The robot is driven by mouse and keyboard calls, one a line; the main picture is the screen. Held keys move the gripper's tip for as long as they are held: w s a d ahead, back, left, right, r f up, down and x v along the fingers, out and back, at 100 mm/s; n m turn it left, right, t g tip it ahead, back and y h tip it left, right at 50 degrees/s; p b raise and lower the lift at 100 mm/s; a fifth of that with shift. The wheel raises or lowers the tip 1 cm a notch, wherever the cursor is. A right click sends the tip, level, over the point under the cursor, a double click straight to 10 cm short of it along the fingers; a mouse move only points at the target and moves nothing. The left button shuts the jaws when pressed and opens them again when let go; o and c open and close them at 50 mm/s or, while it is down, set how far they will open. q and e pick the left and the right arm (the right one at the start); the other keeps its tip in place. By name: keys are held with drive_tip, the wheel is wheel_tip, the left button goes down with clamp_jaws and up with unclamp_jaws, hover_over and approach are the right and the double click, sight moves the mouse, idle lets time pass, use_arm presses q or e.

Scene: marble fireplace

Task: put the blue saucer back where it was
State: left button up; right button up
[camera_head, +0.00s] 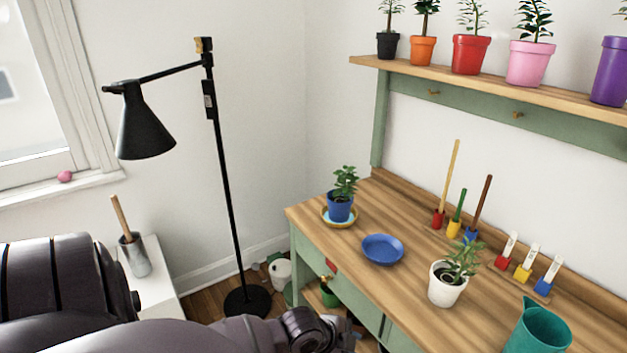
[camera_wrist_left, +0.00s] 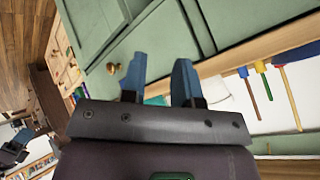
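The blue saucer (camera_head: 382,249) lies empty on the wooden bench top, near its left front edge. Behind it and to the left, a blue pot (camera_head: 340,207) with a leafy plant stands on a yellow-rimmed, light blue saucer (camera_head: 328,219). A white pot (camera_head: 447,285) with a plant stands to the right of the blue saucer. My left gripper (camera_wrist_left: 160,60) is open in the left wrist view, with two blue fingers apart and no object held between them. In the head view my left arm crosses the bottom; its fingers are not clearly visible. My right gripper is not in view.
A teal jug (camera_head: 540,328) stands at the bench's right front. Colored tool holders (camera_head: 455,228) line the back. A shelf (camera_head: 480,84) with several potted plants hangs above. A black floor lamp (camera_head: 222,160) stands left of the bench. The wood around the blue saucer is clear.

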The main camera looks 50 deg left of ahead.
use_arm(q)
drive_tip(key=s+d+f+n+t+y, duration=0.1)
drive_tip(key=s+d+n, duration=0.3)
drive_tip(key=s+n, duration=0.7)
drive_tip(key=s+t+y, duration=0.1)
drive_tip(key=s, duration=0.1)
drive_tip(key=shift+s+f+t+y, duration=0.2)
drive_tip(key=shift+s+t+y, duration=0.1)
drive_tip(key=shift+t, duration=0.1)
